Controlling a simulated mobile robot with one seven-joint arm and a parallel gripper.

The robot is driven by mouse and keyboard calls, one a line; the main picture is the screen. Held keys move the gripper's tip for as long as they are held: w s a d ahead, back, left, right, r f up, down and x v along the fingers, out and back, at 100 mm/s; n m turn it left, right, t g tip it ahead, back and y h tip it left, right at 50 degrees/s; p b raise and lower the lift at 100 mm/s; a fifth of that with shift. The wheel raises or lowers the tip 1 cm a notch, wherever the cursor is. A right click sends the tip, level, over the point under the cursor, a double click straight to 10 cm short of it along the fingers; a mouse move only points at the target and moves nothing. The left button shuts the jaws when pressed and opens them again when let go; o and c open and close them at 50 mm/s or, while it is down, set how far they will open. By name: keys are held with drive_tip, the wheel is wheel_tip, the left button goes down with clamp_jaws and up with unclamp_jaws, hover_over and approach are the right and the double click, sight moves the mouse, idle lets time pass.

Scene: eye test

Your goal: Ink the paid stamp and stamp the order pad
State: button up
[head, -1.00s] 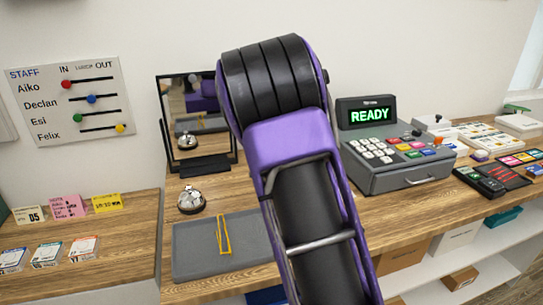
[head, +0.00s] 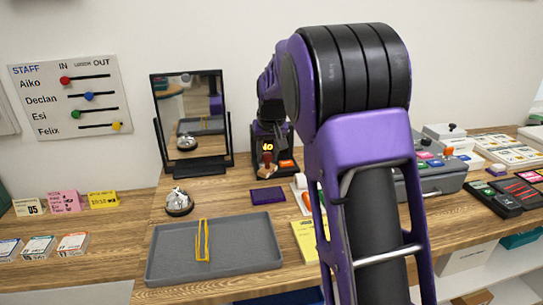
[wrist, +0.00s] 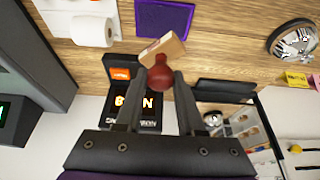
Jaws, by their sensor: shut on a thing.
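The stamp, with a dark red knob handle and a light wooden base (wrist: 163,48), is held at its knob between the fingers of my gripper (wrist: 162,80). Its red handle (head: 267,163) also shows small in the head view, below my gripper. I cannot tell whether it touches the counter, and its print is hidden. A yellow pad (head: 304,241), perhaps the order pad, is partly hidden by my arm.
A dark box with a lit display and orange button (wrist: 122,73) stands close behind the stamp. A white paper roll (wrist: 95,30) is near the ink pad. A grey tray (head: 165,262) with yellow tongs, a bell (head: 178,202) and a mirror (head: 190,110) are to the left.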

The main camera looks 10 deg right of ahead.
sight(268, 170)
drive_tip(key=shift+f+b, duration=2.35)
drive_tip(key=shift+f, duration=0.65)
drive_tip(key=shift+f, duration=0.55)
drive_tip(key=shift+r+p, duration=2.6)
drive_tip(key=shift+r, duration=1)
drive_tip(key=shift+s, duration=0.1)
